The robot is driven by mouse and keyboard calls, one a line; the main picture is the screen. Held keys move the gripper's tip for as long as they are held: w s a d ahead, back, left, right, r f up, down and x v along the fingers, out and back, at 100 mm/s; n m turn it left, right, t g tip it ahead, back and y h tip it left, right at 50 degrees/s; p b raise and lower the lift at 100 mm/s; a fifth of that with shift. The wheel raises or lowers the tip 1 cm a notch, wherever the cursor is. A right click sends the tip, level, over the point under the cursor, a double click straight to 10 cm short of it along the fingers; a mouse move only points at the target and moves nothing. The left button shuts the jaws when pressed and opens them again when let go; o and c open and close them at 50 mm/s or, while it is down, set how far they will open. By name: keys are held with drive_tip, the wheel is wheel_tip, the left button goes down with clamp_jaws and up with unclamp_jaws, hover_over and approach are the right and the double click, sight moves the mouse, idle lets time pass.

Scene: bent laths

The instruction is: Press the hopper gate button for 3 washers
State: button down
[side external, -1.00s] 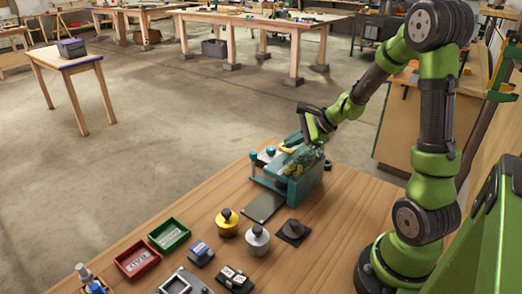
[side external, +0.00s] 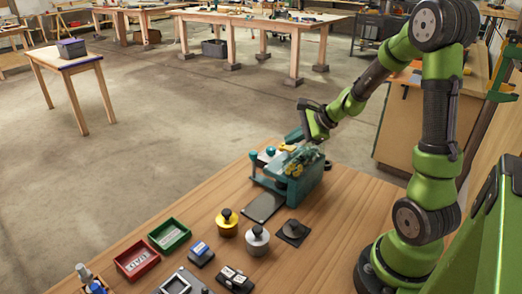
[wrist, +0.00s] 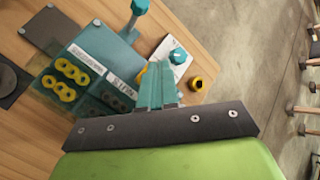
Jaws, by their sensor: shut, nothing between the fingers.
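The teal hopper (side external: 305,186) stands at the table's far edge, under my gripper. In the wrist view its see-through bins hold yellow rings (wrist: 66,80) on the left and dark rings (wrist: 118,98) on the right; the bin labels are too blurred to read surely. A teal round knob (wrist: 178,56) sits on a white plate just right of my fingertips, and another teal knob (wrist: 139,6) stands farther left. My gripper (wrist: 157,72) is shut and empty, its teal fingers together above the hopper. Whether it touches anything cannot be told.
A yellow nut-like piece (wrist: 196,83) lies beside the white plate. Yellow (side external: 227,223) and silver (side external: 257,240) knobbed weights, a green bin (side external: 169,235) and a red bin (side external: 137,262) stand nearer.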

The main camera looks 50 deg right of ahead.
sight(293, 148)
drive_tip(key=shift+r, duration=0.45)
drive_tip(key=shift+r, duration=2.5)
idle(0.6)
wheel_tip(293, 148, up, 4)
drive_tip(key=shift+f, duration=0.1)
idle(0.4)
drive_tip(key=shift+f, duration=4.4)
